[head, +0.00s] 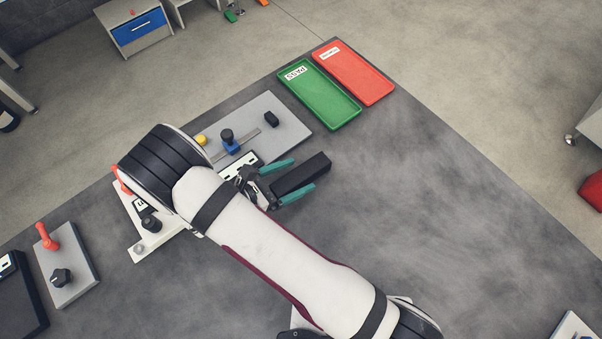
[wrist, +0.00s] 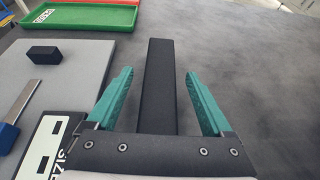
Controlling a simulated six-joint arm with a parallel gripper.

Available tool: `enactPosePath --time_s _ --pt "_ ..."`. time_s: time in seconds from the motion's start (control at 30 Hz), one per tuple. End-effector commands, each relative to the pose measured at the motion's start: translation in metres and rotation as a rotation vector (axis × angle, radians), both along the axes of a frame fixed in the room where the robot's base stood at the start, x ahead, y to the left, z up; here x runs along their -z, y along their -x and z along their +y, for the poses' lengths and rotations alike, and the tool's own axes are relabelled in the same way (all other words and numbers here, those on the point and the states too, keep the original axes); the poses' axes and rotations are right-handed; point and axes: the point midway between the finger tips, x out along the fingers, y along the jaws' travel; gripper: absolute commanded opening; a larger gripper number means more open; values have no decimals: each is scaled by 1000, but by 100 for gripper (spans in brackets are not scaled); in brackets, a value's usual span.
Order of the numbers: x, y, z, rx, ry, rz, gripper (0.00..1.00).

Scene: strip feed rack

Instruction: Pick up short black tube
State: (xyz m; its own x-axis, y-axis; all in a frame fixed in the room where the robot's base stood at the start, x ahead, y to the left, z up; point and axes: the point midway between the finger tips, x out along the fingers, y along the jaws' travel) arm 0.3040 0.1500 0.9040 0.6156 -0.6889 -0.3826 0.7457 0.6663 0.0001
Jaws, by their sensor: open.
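A black square-sided bar, which looks like the short black tube (head: 310,170), lies on the dark table right of the grey plate. In the wrist view the tube (wrist: 158,88) points away from me, between the teal fingers. My gripper (head: 303,174) is open, with one finger on each side of the tube. The wrist view of my gripper (wrist: 160,73) shows a gap on both sides, so the fingers do not appear to touch it. The tube's near end is hidden behind the gripper body. I cannot tell the exact finger height.
The grey plate (head: 290,127) carries a small black block (head: 271,119) and a blue slider (head: 232,146). A green tray (head: 320,97) and a red tray (head: 354,75) lie at the far table edge. The table right of the tube is clear.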

Motion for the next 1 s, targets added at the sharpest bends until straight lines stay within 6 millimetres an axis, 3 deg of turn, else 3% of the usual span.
enactPosePath --time_s 0.1,0.33,0.8,1.0 --pt "7 -11 -13 2 1 1 85" --pt "9 -14 -15 -1 -1 0 85" --pt "8 -14 -15 0 -1 0 2" --pt "8 -14 -15 0 -1 -1 0"
